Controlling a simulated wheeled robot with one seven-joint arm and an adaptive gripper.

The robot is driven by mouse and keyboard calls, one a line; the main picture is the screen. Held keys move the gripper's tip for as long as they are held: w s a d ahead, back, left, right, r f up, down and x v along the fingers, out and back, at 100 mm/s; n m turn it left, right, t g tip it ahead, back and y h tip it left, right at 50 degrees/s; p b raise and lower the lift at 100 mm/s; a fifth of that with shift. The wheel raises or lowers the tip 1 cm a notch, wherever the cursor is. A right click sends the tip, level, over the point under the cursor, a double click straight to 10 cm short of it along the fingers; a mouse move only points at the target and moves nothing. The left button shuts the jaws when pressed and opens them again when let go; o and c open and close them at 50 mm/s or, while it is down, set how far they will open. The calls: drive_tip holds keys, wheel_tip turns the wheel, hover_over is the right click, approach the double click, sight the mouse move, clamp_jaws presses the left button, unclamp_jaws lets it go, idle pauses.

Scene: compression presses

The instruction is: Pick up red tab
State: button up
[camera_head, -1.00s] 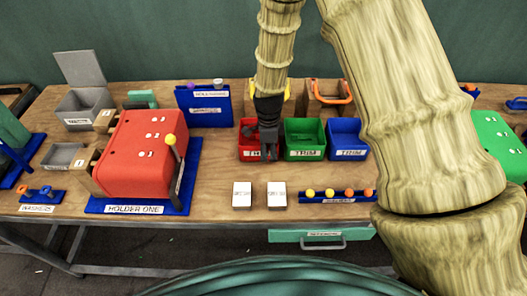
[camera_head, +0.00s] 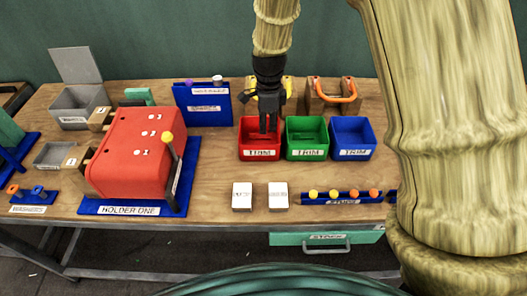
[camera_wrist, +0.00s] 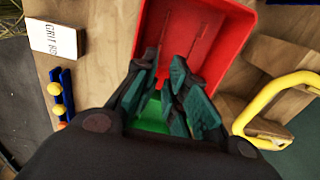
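The red TRIM bin (camera_head: 259,152) stands on the table, left of the green and blue bins. My gripper (camera_head: 268,130) points down over its inside; in the wrist view my gripper (camera_wrist: 164,58) shows its two dark green fingers a little apart with nothing seen between their tips. The red bin (camera_wrist: 228,25) fills the top of the wrist view. Thin faint lines show on its red inside, but I cannot make out a red tab there; red on red and the fingers hide detail.
The green bin (camera_head: 306,154) and blue bin (camera_head: 353,154) stand to the right. A yellow handle (camera_wrist: 270,105) is close beside the gripper. White blocks (camera_head: 242,196) and a rack of yellow and orange knobs (camera_head: 344,201) lie in front. The red HOLDER ONE press (camera_head: 135,150) is left.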

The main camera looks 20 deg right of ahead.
drive_tip(key=shift+s+r, duration=0.3)
drive_tip(key=shift+r, duration=0.05)
drive_tip(key=shift+d, duration=0.2)
